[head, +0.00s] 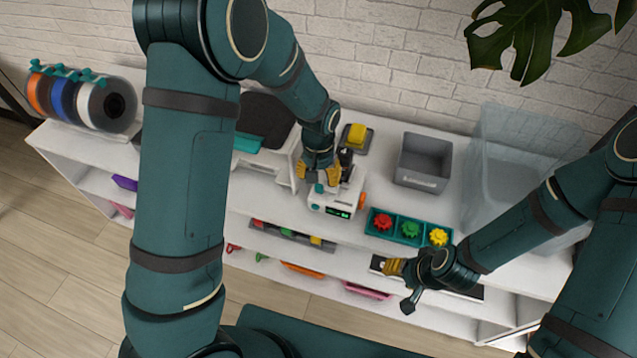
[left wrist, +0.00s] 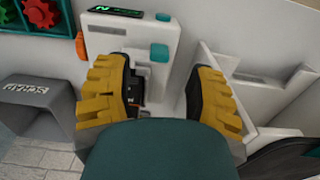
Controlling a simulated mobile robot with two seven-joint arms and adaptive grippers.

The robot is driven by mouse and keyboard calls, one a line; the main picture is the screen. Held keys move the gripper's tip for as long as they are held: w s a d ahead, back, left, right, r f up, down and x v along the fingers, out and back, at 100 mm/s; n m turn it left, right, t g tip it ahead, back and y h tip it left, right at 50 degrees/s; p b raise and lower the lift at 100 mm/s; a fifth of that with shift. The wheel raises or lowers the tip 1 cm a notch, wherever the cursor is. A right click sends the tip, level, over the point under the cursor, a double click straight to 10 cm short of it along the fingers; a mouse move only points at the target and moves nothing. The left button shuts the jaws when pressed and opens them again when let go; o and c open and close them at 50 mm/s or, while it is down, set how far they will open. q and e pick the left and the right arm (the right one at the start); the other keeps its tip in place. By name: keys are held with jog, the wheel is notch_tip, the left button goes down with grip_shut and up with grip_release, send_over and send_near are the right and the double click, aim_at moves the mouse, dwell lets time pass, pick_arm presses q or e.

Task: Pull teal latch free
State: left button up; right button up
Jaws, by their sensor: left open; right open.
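A white machine (head: 338,202) stands on the shelf top, with a green-lit display and an orange knob (head: 362,200). A teal latch (head: 319,188) sits on its upper side; it also shows as a teal block in the left wrist view (left wrist: 159,52). My left gripper (head: 320,176) is over the machine, close to the latch, and partly covers this area. In the left wrist view its yellow-padded fingers (left wrist: 163,75) are spread, with the latch just beyond the tips. My right gripper (head: 399,283) is open and empty in front of the shelf, away from the machine.
A teal tray (head: 391,239) of gears stands right of the machine. Behind it are a grey bin (head: 422,162) and a clear box (head: 515,150). A yellow item (head: 356,136) is behind my left gripper. Filament spools (head: 85,98) stand far left.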

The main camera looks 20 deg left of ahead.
aim_at(318, 186)
pick_arm(q)
notch_tip(318, 186, up, 7)
dwell(0.3)
dwell(0.4)
jog(key=s+f, duration=0.2)
jog(key=f, duration=0.2)
jog(key=s+d+f+h, duration=0.1)
jog(key=s+f, duration=0.1)
jog(key=f, duration=0.2)
jog(key=s+d+f+h, duration=0.1)
jog(key=s+f, duration=0.1)
jog(key=f, duration=0.2)
jog(key=shift+s+d+f+b, duration=0.1)
jog(key=shift+s+f+b, duration=0.1)
jog(key=shift+f+b, duration=0.15)
jog(key=s+d+f+n+t+h, duration=0.2)
jog(key=s+f, duration=0.4)
jog(key=s, duration=0.2)
jog(key=shift+s+f, duration=0.35)
jog(key=shift+s, duration=0.05)
